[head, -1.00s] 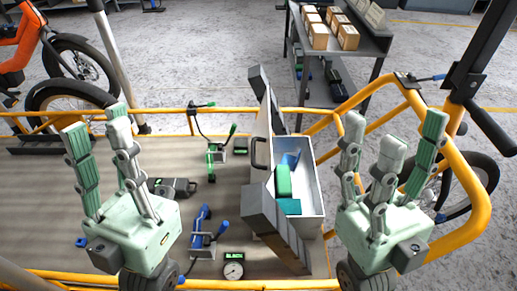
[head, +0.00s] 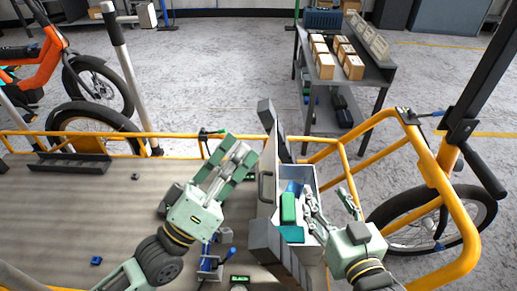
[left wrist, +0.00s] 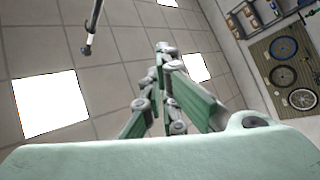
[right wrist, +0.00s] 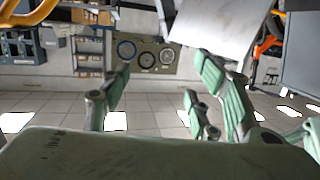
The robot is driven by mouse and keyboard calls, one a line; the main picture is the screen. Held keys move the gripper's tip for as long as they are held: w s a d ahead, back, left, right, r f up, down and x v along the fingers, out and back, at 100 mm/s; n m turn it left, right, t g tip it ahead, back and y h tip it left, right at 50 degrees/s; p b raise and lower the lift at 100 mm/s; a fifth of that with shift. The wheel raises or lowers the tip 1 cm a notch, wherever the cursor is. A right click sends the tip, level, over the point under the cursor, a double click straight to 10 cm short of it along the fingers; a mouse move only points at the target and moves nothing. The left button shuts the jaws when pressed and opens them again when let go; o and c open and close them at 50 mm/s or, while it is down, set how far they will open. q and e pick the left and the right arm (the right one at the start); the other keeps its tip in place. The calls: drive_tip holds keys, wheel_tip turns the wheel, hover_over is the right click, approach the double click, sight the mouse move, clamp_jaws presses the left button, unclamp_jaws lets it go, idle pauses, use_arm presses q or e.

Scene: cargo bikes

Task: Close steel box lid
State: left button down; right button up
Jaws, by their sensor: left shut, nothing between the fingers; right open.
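The steel box (head: 312,186) stands open at the right end of the cargo deck in the head view, with blue, green and teal items inside. Its grey lid (head: 268,208) is raised along the box's left side, with a dark handle on its left face. My left gripper (head: 243,150) is shut and empty, just left of the lid, fingers pointing up and right. It also shows in the left wrist view (left wrist: 165,50). My right gripper (head: 325,192) is open at the box's right side. In the right wrist view its fingers (right wrist: 160,80) are apart, below a pale panel.
A yellow rail (head: 170,136) borders the deck (head: 80,215). A blue tool (head: 214,262) lies in front of my left gripper. A cart with cartons (head: 375,75) stands behind. A yellow frame (head: 440,165) and wheel are at the right. The deck's left part is mostly clear.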

use_arm(q)
drive_tip(key=w+a+f+n+g+y+p, duration=0.2)
drive_tip(key=w+a+f+n+g+y, duration=0.15)
drive_tip(key=f, duration=0.25)
drive_tip(key=w+a+f+n+g+y+p, duration=0.2)
drive_tip(key=w+a+f+n+g+p, duration=0.15)
drive_tip(key=f, duration=0.25)
drive_tip(key=s+d+b+x, duration=0.1)
drive_tip(key=s+d+x, duration=0.1)
drive_tip(key=x, duration=1)
drive_tip(key=shift+w+d+t, duration=0.2)
drive_tip(key=shift+w+t, duration=0.1)
use_arm(e)
drive_tip(key=s+d+f+g+h, duration=0.1)
drive_tip(key=s+d+f+g, duration=0.2)
drive_tip(key=s+f+g, duration=0.3)
drive_tip(key=s+d+f+g+h, duration=0.2)
drive_tip(key=s+f+g, duration=0.4)
drive_tip(key=s, duration=0.6)
drive_tip(key=shift+s+d+f+m, duration=0.15)
drive_tip(key=shift+d+f+m, duration=0.15)
drive_tip(key=shift+d+f, duration=0.5)
use_arm(q)
drive_tip(key=shift+w+f+m+h, duration=0.1)
drive_tip(key=shift+f+m+h, duration=0.05)
drive_tip(key=shift+m+h, duration=0.15)
use_arm(e)
drive_tip(key=shift+d+r, duration=0.15)
